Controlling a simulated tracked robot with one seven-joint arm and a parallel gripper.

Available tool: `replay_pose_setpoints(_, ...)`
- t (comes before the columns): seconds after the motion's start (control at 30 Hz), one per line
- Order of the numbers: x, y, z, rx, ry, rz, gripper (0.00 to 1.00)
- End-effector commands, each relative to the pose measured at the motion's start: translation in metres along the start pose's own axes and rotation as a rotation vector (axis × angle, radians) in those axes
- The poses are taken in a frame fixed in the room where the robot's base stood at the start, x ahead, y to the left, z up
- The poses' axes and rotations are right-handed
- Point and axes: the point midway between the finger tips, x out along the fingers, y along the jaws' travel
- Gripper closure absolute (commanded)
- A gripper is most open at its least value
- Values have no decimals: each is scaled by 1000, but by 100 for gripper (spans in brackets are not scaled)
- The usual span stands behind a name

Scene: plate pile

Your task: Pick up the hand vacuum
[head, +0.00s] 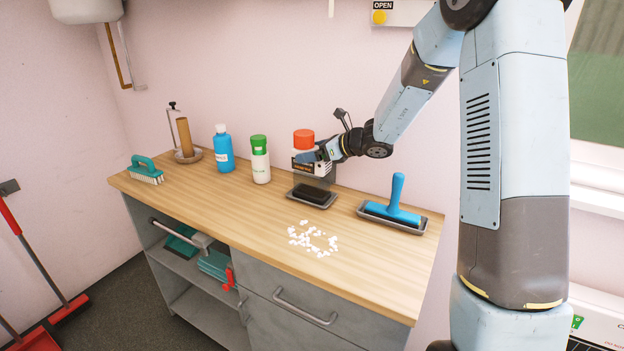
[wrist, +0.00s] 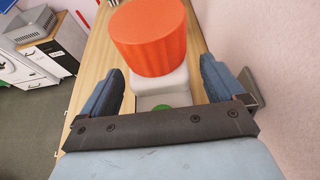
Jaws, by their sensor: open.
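The white thing with a ribbed orange top, which looks like the hand vacuum (head: 304,136), stands upright at the back of the wooden counter. My gripper (head: 310,156) is in front of its body and partly hides it. In the wrist view, the orange top of the hand vacuum (wrist: 150,38) rises ahead, with its white body and a green spot below. My open gripper (wrist: 161,75) has one finger on each side of the white body, with visible gaps. I cannot tell whether the fingers reach fully around it.
A black sponge-like pad on a grey tray (head: 312,204) lies in front. A blue-handled tool (head: 397,196) rests on another tray to the right. A green-capped bottle (head: 260,165) and blue bottle (head: 223,155) stand left. White crumbs (head: 313,238) lie on the counter (head: 220,205).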

Motion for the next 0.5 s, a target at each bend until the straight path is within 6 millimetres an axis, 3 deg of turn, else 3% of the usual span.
replay_pose_setpoints(0.27,7,0,0,-1,0,0,4)
replay_pose_setpoints(0.5,7,0,0,-1,0,-1,25)
